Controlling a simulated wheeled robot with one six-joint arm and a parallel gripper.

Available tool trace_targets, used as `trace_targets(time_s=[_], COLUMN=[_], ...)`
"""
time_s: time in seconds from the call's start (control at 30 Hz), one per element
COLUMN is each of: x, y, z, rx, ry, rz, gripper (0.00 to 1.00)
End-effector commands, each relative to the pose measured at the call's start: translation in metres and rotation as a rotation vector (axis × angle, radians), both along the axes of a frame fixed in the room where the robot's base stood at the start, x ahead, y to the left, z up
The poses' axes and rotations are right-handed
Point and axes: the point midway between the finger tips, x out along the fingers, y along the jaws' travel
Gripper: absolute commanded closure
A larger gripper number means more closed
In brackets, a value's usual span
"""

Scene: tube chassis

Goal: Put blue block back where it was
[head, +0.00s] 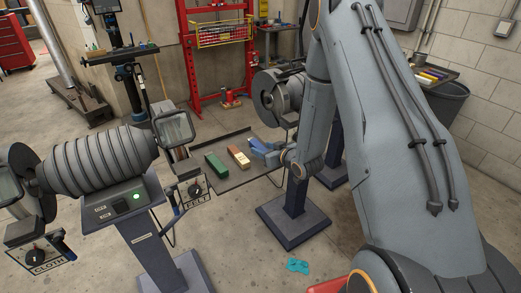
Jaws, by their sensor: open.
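A dark tray (238,181) is at mid-height near the centre of the head view. A green block (216,165) and a pale block with a reddish-brown part (239,157) lie on it. The blue block (261,146) shows at the tray's right end, beside the tip of my arm. My gripper (273,156) is there, small and partly merged with the blue in the picture. It is open. I cannot tell whether its fingers touch the block, or exactly how the block rests.
A ribbed grey drum machine (100,162) on a pedestal with a green light stands left of the tray. Another grey wheel machine (275,98) stands just behind my gripper. FELT (196,190) and CLOTH (37,256) switch boxes flank the drum. A blue-green item (298,265) lies on the floor.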

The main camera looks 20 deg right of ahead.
Motion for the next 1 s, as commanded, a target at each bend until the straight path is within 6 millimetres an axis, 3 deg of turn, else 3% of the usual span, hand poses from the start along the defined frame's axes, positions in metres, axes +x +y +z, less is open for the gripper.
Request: trace_targets(time_s=[0.4, 0.67, 0.87, 1.0], x=[-0.071, -0.088, -0.097, -0.125], y=[-0.024, -0.029, -0.033, -0.036], z=[0.031, 0.039, 0.049, 0.062], rx=[0.001, -0.011, -0.111, -0.185], ry=[0.0, 0.015, 0.184, 0.378], rz=[-0.004, -0.004, -0.059, -0.134], gripper=[0.55, 0.55, 0.55, 0.55])
